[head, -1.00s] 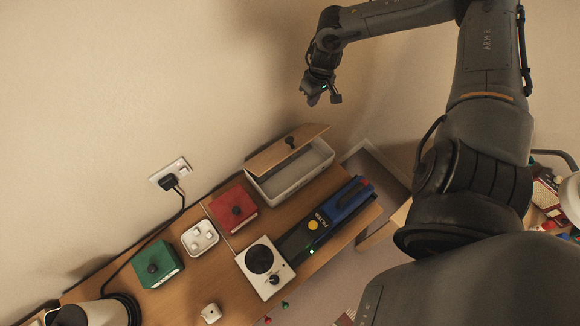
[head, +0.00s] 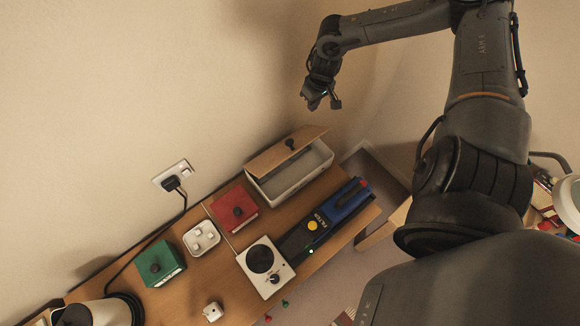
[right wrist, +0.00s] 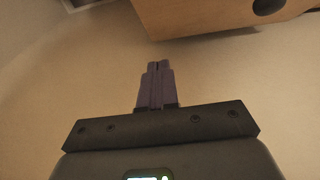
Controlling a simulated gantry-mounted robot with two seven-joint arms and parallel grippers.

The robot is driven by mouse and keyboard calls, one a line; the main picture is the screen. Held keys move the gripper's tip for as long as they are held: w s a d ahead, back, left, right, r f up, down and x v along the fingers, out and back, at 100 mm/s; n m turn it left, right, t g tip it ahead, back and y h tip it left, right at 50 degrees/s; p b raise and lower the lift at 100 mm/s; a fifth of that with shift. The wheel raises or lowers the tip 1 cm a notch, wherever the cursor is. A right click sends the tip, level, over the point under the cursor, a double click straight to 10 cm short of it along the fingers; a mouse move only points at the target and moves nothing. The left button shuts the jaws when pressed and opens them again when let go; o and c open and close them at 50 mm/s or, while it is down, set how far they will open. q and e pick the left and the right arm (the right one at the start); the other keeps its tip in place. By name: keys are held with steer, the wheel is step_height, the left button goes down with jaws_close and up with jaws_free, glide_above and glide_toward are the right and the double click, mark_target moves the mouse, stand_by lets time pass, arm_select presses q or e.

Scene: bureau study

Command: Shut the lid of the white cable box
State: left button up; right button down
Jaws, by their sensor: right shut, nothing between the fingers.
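The white cable box (head: 300,181) stands at the far right end of the wooden desk, near the wall. My left gripper is not in view.
A wall socket (head: 178,171) holds a plug. Open air surrounds the right gripper.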

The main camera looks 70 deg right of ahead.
stand_by(0.3)
step_height(320, 180, up, 7)
steer(key=p, duration=0.2)
steer(key=shift+p, duration=0.35)
stand_by(0.6)
